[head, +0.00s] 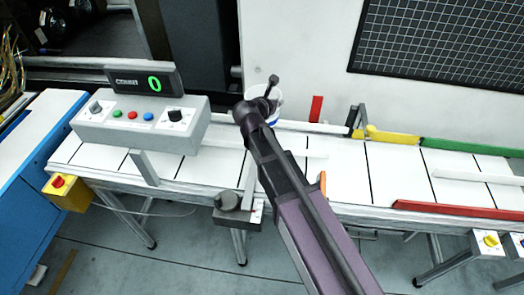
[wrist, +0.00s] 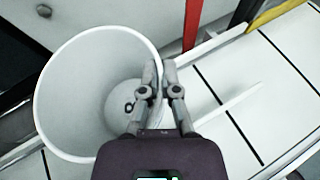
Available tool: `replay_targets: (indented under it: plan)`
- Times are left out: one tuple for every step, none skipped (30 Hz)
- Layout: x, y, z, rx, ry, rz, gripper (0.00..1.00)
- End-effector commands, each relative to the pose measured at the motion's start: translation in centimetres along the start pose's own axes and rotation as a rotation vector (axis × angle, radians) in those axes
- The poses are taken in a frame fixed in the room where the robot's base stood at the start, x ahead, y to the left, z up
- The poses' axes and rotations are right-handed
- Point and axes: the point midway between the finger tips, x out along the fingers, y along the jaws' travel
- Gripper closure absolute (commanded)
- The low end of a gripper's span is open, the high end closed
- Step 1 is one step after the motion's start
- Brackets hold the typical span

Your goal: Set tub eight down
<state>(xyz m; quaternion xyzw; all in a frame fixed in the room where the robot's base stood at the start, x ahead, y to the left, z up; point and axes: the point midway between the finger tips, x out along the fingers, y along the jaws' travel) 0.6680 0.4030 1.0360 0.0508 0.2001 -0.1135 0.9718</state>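A white round tub (wrist: 72,92) fills the left of the wrist view, seen from above into its open mouth. My gripper (wrist: 160,80) has its fingers close together on the tub's right wall, one on the inside and one on the outside. A pale rounded shape with a small dark mark shows at the tub's bottom. In the head view the tub (head: 258,91) shows behind my wrist at the conveyor's back edge, partly hidden by my arm. I cannot tell whether its base touches anything. No number is readable on it.
The white conveyor (head: 345,165) runs across, with free belt right of my arm. A red post (head: 316,108) and yellow rail (head: 392,137) stand along its back, a red rail (head: 455,211) along its front. A control box (head: 142,122) with a display reading 0 stands left.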

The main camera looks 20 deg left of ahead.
Motion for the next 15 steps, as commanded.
replay_targets:
  plan:
    - [0.4,-0.3,-1.2,-0.004,-0.001,0.016,1.0]
    - [0.5,-0.2,-1.5,-0.006,-0.001,0.026,1.0]
    - [0.5,-0.3,-1.8,-0.009,-0.002,0.036,1.0]
    - [0.6,-0.3,-1.9,-0.01,-0.002,0.044,1.0]
    - [0.6,-0.2,-2.1,-0.012,-0.003,0.051,1.0]
    - [0.7,-0.2,-2.2,-0.014,-0.004,0.058,1.0]
    - [0.7,-0.2,-2.3,-0.016,-0.004,0.062,1.0]
    - [0.7,-0.2,-2.4,-0.017,-0.004,0.066,1.0]
    - [0.7,-0.2,-2.4,-0.018,-0.005,0.07,1.0]
    - [0.8,-0.2,-2.4,-0.018,-0.005,0.072,1.0]
    - [0.8,-0.2,-2.4,-0.019,-0.005,0.073,1.0]
    - [0.8,-0.2,-2.4,-0.019,-0.005,0.074,1.0]
    - [0.8,-0.2,-2.4,-0.019,-0.005,0.075,1.0]
    - [0.8,-0.2,-2.4,-0.019,-0.006,0.075,1.0]
    - [0.7,-0.2,-2.3,-0.019,-0.005,0.074,1.0]
